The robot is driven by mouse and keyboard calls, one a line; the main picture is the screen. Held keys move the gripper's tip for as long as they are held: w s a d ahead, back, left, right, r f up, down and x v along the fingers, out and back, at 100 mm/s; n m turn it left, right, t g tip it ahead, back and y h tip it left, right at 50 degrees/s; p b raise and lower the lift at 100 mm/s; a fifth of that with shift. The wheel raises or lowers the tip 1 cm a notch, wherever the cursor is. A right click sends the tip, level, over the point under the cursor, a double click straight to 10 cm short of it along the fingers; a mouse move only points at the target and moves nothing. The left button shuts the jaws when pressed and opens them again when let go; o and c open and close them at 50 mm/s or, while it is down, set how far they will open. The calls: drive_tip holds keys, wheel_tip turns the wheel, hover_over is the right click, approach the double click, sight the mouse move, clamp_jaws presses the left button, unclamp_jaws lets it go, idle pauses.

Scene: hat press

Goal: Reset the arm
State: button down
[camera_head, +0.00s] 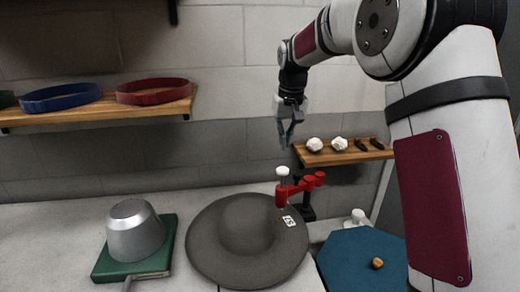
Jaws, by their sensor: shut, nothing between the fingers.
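My gripper (287,134) hangs from my arm at the upper middle, fingers pointing down. Its fingers are close together and nothing is between them. It is above the red press fixture (290,190) with a white knob and in front of the wall, touching nothing that I can see. My arm reaches in from the right side of the view. A wide grey hat (212,222) lies on the table below and to the left, with a small white label on its brim near the red fixture.
A metal press form (134,232) stands on a green base (165,250) at the left. A teal board (350,262) with a small orange-brown piece (377,263) is at the right. A shelf (95,112) holds blue and red bands; a smaller shelf (345,154) holds white and black pieces.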

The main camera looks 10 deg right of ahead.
drive_tip(key=s+r, duration=0.7)
drive_tip(key=s, duration=0.4)
drive_tip(key=s+f+t, duration=0.2)
drive_tip(key=s+f, duration=0.1)
drive_tip(key=s, duration=2.5)
drive_tip(key=shift+s+t, duration=0.4)
